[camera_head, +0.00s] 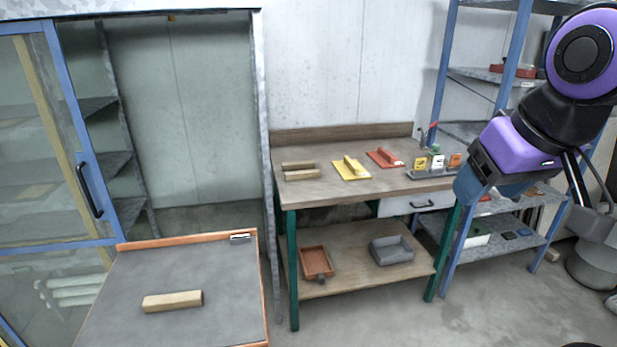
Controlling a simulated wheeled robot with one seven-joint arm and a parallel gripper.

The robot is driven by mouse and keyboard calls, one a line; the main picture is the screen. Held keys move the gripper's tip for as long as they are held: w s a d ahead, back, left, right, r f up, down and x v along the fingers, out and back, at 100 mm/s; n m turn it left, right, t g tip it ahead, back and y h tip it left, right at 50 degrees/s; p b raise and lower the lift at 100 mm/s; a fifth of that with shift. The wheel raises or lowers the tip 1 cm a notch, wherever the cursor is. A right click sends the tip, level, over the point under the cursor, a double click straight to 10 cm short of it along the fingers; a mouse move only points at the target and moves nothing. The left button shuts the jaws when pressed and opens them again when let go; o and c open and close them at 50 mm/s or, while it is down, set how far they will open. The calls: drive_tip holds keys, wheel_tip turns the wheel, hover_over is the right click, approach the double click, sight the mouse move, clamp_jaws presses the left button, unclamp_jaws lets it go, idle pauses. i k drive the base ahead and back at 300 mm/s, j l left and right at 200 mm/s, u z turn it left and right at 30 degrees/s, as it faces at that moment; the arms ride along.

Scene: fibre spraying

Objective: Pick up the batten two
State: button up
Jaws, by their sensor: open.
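Three light wooden battens are in view. One batten (172,301) lies alone on the grey-topped surface with an orange rim (215,325) at the lower left. Two more battens, a rear one (298,165) and a front one (302,175), lie side by side on the left end of the wooden workbench (325,190). No label shows which is batten two. My gripper (470,183) is at the end of my purple and black arm, in front of the bench's right end, well away from all three battens. It is open, and no held object shows; its fingertips are hard to make out.
Yellow (351,168) and red (384,158) trowel-like tools and a small rack (432,172) stand on the bench. An orange tray (315,262) and grey bin (391,250) sit below. A blue-framed glass door (80,130) stands left. Shelving is behind my arm.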

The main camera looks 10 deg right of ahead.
sight(312, 174)
drive_tip(key=i+l+z, duration=0.25)
drive_tip(key=i+z, duration=0.25)
drive_tip(key=i, duration=0.2)
drive_tip(key=i+u, duration=0.15)
drive_tip(key=i, duration=0.25)
drive_tip(key=i+l+u, duration=0.2)
drive_tip(key=i, duration=0.2)
drive_tip(key=i+l+u, duration=0.15)
drive_tip(key=i+u, duration=0.25)
drive_tip(key=i+l+u, duration=0.2)
drive_tip(key=u, duration=0.15)
